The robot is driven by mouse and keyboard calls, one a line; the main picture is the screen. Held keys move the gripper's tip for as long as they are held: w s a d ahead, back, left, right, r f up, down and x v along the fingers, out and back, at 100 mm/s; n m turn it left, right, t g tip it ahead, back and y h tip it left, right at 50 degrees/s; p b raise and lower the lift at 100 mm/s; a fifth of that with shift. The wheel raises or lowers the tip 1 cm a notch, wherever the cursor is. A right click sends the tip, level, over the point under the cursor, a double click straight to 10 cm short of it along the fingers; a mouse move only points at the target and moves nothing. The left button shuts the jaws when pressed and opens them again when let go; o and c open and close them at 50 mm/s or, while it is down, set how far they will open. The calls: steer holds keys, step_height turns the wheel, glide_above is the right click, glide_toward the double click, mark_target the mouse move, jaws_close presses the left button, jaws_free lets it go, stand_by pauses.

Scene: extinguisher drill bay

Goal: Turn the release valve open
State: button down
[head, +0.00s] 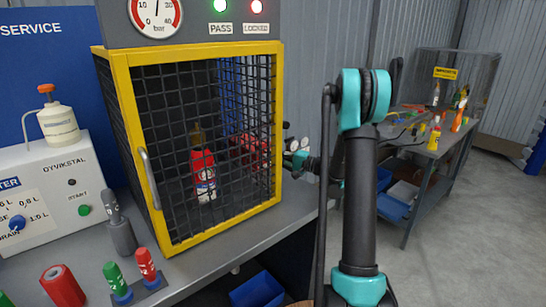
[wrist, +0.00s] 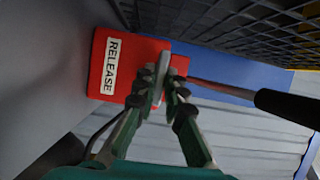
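A red block (wrist: 125,65) with a white RELEASE label shows in the wrist view. A thin grey lever (wrist: 161,72) stands out in front of it. My gripper (wrist: 161,84) has a finger on each side of this lever, and the fingers appear closed on it. In the head view my gripper (head: 291,159) is beside the right side of the yellow-framed mesh cage (head: 122,95). Something red (head: 250,150) shows through the mesh there. A red bottle-like extinguisher (head: 203,170) stands inside the cage, behind its front door.
Mesh and a dark rod (wrist: 285,108) are close to my gripper. A workbench (head: 425,148) stands at the right, with open floor before it.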

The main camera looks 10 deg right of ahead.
stand_by(0.4)
steer(key=n+h, duration=0.1)
steer(key=n, duration=0.2)
steer(key=shift+r, duration=0.1)
steer(key=shift+n+g+h, duration=0.3)
steer(key=shift+n+h, duration=0.6)
steer(key=shift+n, duration=0.7)
steer(key=c, duration=1.6)
jaws_free()
steer(key=shift+r, duration=0.1)
steer(key=v, duration=1.2)
